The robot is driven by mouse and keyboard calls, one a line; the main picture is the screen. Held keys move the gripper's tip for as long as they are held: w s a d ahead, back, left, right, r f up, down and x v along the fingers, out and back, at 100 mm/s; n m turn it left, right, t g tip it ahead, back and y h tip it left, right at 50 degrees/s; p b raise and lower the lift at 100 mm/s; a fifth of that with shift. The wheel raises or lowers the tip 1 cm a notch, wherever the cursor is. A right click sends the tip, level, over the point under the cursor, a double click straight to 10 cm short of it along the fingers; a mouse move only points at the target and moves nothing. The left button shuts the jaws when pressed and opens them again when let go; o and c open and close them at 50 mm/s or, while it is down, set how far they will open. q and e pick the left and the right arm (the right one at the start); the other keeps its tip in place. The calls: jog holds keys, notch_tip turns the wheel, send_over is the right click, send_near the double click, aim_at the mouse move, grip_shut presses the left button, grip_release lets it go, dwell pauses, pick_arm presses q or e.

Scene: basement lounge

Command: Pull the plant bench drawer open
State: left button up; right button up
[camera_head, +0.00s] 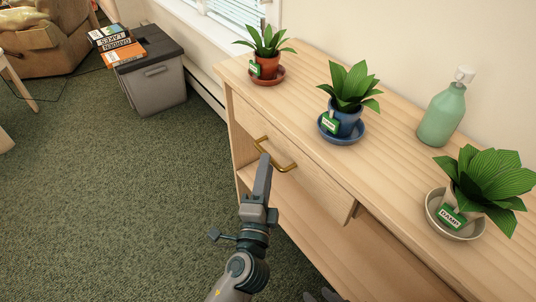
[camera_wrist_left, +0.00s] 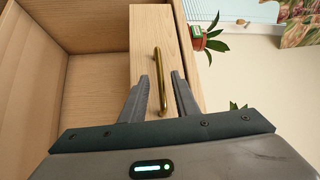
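The plant bench (camera_head: 400,180) is pale wood and runs along the wall. Its drawer front (camera_head: 318,188) looks shut or nearly so under the top. A brass bar handle (camera_head: 288,168) sits on the drawer front. My left gripper (camera_head: 264,158) is at the handle, partly overlapping it in the head view. In the left wrist view, its two fingers (camera_wrist_left: 160,92) are apart, with the handle (camera_wrist_left: 157,75) between them; contact with either finger is not clear. My right gripper (camera_head: 320,296) shows only as grey tips at the bottom edge of the head view.
Potted plants in a terracotta pot (camera_head: 268,66), a blue pot (camera_head: 345,122) and a pale pot (camera_head: 455,200) stand on the bench top with a green bottle (camera_head: 443,115). A grey bin (camera_head: 155,85) with books (camera_head: 118,47) stands left of the bench. Carpet (camera_head: 120,200) is clear.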

pick_arm(q)
jog(key=shift+w+d+r, duration=0.15)
jog(key=shift+w, duration=0.9)
jog(key=shift+w+d+r, duration=0.15)
jog(key=shift+w, duration=0.9)
grip_shut()
